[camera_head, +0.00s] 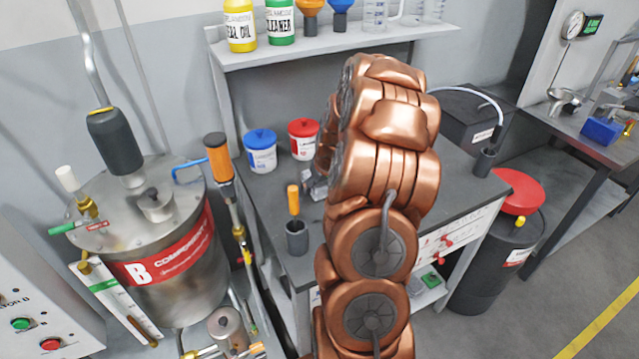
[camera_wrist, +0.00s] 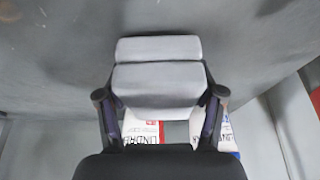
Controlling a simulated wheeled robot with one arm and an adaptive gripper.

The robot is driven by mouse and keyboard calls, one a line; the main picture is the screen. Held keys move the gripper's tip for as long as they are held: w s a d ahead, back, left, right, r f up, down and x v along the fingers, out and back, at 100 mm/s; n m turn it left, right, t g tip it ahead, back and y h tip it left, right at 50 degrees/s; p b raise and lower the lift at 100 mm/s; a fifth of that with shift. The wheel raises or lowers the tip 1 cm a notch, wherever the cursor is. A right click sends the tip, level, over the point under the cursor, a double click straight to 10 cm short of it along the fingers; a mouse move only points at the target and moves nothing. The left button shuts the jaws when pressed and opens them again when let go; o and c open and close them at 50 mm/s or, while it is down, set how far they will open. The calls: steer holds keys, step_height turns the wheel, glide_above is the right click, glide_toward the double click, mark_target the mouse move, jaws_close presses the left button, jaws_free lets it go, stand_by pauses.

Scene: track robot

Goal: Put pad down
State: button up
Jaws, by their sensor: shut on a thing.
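The pad (camera_wrist: 158,78) is a light grey block with a seam across it, in the middle of the wrist view. My gripper (camera_wrist: 160,95) has its two dark fingers against the pad's left and right sides and is shut on it. In the head view my copper-coloured arm stands in front of the workbench and hides most of the gripper. A small grey part (camera_head: 316,185) shows at the arm's left edge, over the bench top. Whether the pad touches any surface is hidden.
The grey workbench (camera_head: 262,200) carries a blue-lidded tub (camera_head: 261,152), a red-lidded tub (camera_head: 303,140) and an orange-handled tool in a dark cup (camera_head: 296,238). A steel tank (camera_head: 165,270) stands left. A black box (camera_head: 465,125) is at the right. Bare bench top shows between.

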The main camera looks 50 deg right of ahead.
steer(key=shift+f, duration=0.3)
steer(key=shift+s+f+b, duration=0.1)
steer(key=shift+f+b, duration=0.2)
steer(key=shift+b, duration=0.1)
steer(key=o, duration=1.1)
steer(key=shift+f, duration=0.1)
steer(key=shift+r+p, duration=0.3)
steer(key=shift+r, duration=0.3)
steer(key=shift+b+v, duration=1.65)
steer(key=shift+v, duration=4.2)
